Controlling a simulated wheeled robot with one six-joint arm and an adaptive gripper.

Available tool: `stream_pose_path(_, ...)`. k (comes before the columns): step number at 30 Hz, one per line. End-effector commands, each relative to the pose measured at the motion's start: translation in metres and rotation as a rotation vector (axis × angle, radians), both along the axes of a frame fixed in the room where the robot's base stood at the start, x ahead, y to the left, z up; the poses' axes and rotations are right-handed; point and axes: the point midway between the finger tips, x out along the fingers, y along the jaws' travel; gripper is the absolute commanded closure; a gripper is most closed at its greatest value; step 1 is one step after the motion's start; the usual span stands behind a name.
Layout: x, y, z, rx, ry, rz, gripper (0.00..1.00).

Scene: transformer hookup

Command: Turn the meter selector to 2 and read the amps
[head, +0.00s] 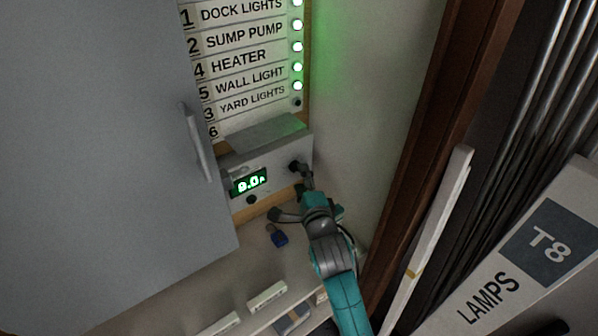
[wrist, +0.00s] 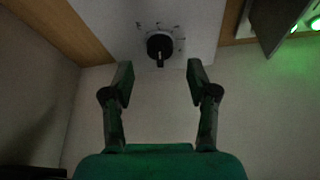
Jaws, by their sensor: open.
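The meter is a grey box (head: 240,202) on the wall below the label board. Its green display (head: 249,182) seems to read 0.0 A. The selector is a black round knob (wrist: 160,47) with marks around it, seen in the wrist view; its pointer is toward the bottom of that picture. The marks are too small to read. In the head view my gripper hides much of the selector's area. My gripper (wrist: 159,75) is open and empty, its fingers either side of the knob's line, short of it. My gripper also shows in the head view (head: 303,178).
A label board (head: 240,60) lists numbered loads; several green lamps (head: 297,46) are lit and the YARD LIGHTS lamp is dark. A grey cabinet door (head: 100,150) stands at left. A LAMPS T8 box (head: 530,260) is at right.

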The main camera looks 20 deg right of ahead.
Motion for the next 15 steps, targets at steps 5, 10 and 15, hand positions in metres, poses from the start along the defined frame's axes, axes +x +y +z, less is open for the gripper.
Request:
stream_pose_path(5, 0.024, -0.002, -0.001, 0.0, -0.001, 0.0, 0.42)
stream_pose_path(10, 0.034, -0.003, -0.002, 0.0, -0.001, 0.0, 0.42)
stream_pose_path(15, 0.036, -0.003, -0.002, 0.0, 0.0, 0.0, 0.42)
